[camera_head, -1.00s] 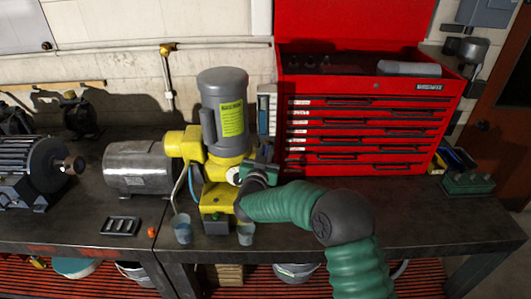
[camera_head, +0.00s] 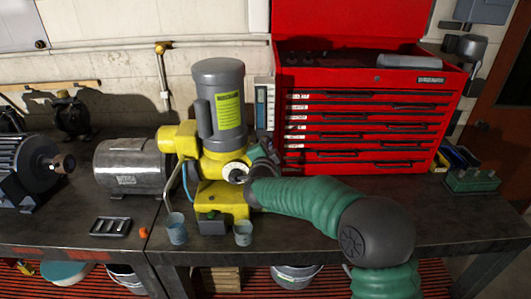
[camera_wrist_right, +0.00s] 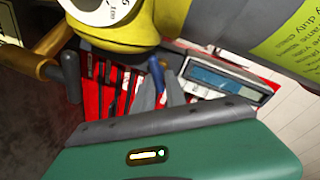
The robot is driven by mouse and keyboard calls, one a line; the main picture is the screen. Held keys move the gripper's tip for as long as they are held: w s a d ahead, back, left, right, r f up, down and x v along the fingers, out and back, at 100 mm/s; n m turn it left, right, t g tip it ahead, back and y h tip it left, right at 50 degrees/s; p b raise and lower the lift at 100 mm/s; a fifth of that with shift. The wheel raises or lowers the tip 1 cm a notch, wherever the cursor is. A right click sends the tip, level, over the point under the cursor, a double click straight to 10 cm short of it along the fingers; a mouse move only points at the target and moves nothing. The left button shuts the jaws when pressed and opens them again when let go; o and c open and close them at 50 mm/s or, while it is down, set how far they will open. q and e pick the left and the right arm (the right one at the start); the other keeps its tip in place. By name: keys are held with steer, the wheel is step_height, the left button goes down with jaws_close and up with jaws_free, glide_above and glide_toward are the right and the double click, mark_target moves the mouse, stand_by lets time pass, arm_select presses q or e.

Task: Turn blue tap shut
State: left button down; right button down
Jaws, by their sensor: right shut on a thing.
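A yellow machine (camera_head: 212,167) with a grey motor (camera_head: 218,85) on top and a round white gauge (camera_head: 235,172) stands on the bench. My right gripper (camera_head: 264,158) is just right of the gauge, partly hidden by my own wrist. In the right wrist view, the gripper's narrow grey fingers (camera_wrist_right: 160,88) are close together around a small blue piece (camera_wrist_right: 157,70), which looks like the blue tap's handle. The tap's body is hidden, and its turn angle cannot be told. My left gripper is not in view.
A red tool chest (camera_head: 365,130) stands close on the right, behind my right arm. Two small cups (camera_head: 176,229) (camera_head: 243,234) stand at the machine's foot. A silver motor (camera_head: 132,166) is at left. A brass pipe (camera_wrist_right: 50,38) is near the gripper in the wrist view.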

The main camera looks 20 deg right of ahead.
steer(key=shift+s+d+f+m+y+b, duration=0.1)
steer(key=shift+f+m+y+b, duration=0.2)
steer(key=shift+m+b, duration=0.65)
steer(key=shift+d+f+m+y+b, duration=0.1)
steer(key=shift+f+m+y+b, duration=0.15)
steer(key=shift+m+b, duration=0.6)
steer(key=shift+s+f+m+y+b, duration=0.1)
steer(key=shift+f+m+y+b, duration=0.2)
steer(key=shift+m+b, duration=0.65)
steer(key=shift+r, duration=0.1)
steer(key=c, duration=1.6)
jaws_free()
steer(key=shift+c, duration=0.2)
steer(key=shift+o, duration=1.2)
steer(key=shift+r, duration=0.15)
steer(key=shift+d+r, duration=0.1)
steer(key=shift+d, duration=0.05)
steer(key=b+v, duration=0.1)
steer(key=v, duration=1.5)
steer(key=shift+s, duration=0.4)
